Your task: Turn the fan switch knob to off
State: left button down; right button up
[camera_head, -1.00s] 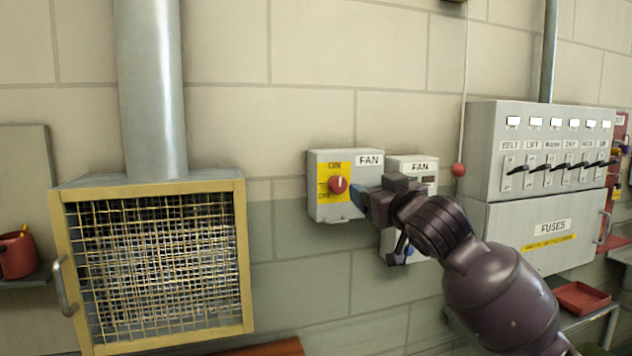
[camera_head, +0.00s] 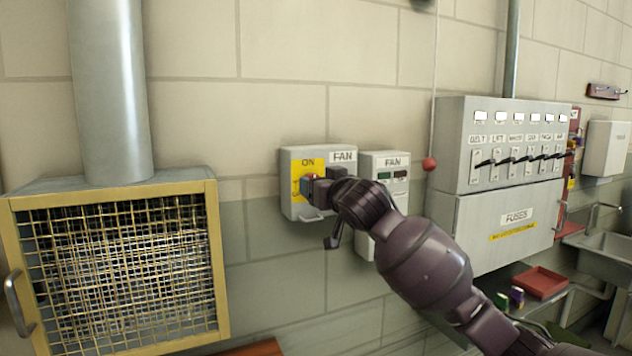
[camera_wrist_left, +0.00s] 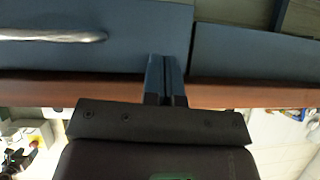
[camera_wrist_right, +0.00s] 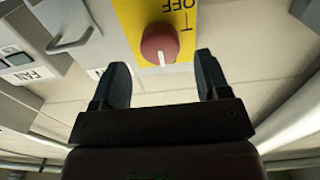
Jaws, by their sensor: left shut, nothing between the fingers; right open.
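The fan switch box (camera_head: 345,168), grey with a yellow plate (camera_head: 307,166) reading ON, is on the wall in the head view. In the right wrist view its red knob (camera_wrist_right: 158,43) sits below upside-down OFF letters; the knob's white mark is on the side away from them. My right gripper (camera_wrist_right: 162,75) is open, its two fingers spread around the line to the knob, which lies just past the tips. In the head view that gripper (camera_head: 308,187) mostly covers the knob. My left gripper (camera_wrist_left: 167,72) is shut and empty, seen only in its wrist view.
A second FAN box (camera_head: 385,163) is close on the right, partly behind my right arm. A red ball on a cord (camera_head: 429,164) hangs beside the grey switch and fuse cabinet (camera_head: 452,150). A yellow-framed mesh box (camera_head: 212,260) stands left. Wall between is clear.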

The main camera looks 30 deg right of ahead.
pick_arm(q)
jog(key=shift+w+r, duration=0.2)
jog(key=shift+r, duration=0.05)
pick_arm(e)
jog(key=shift+w, duration=1.5)
jog(key=shift+c, duration=0.3)
jog(key=c, duration=0.9)
pick_arm(q)
jog(key=r+p, duration=0.1)
jog(key=p, duration=0.1)
jog(key=s+r+p, duration=0.1)
jog(key=r+p, duration=0.1)
jog(key=p, duration=0.1)
jog(key=shift+s+a+r+p, duration=0.15)
jog(key=shift+s+p, duration=0.15)
jog(key=shift+p, duration=0.05)
pick_arm(e)
jog(key=shift+o, duration=0.2)
jog(key=n, duration=1.7)
jog(key=shift+a+f+n, duration=0.15)
jog(key=shift+f+n, duration=0.05)
jog(key=shift+n, duration=0.4)
jog(key=o, duration=0.9)
